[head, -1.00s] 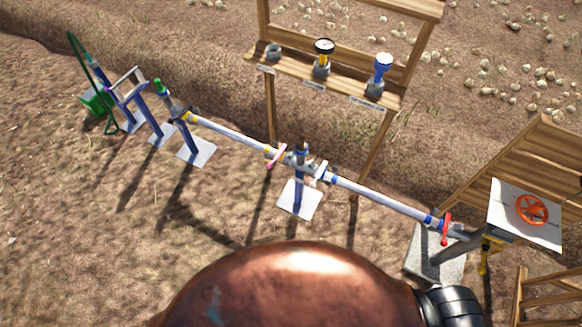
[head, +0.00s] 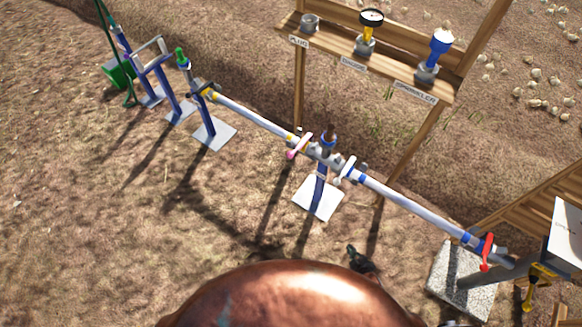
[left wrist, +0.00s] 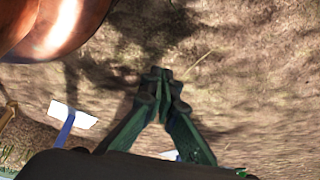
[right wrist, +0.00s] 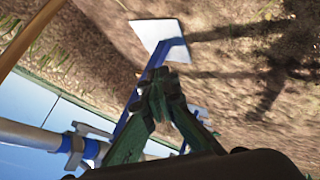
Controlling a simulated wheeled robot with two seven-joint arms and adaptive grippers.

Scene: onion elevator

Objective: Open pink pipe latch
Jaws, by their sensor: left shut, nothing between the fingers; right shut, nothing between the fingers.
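The pink latch (head: 298,147) sits on the white pipe, just left of the central upright fitting (head: 328,142) in the head view. My right gripper (head: 352,250) shows below and right of it, small and dark, apart from the pipe. In the right wrist view the right gripper (right wrist: 158,78) is shut and empty, in front of a blue post with a white base plate (right wrist: 158,34). My left gripper (left wrist: 160,74) is shut and empty over bare soil in the left wrist view. It does not show in the head view.
A white latch (head: 347,167) and a red latch (head: 487,252) sit farther right along the pipe. A wooden stand (head: 385,68) behind holds a plug, a gauge and a sprinkler. Wooden structures stand at the right edge. Bare soil lies in front of the pipe.

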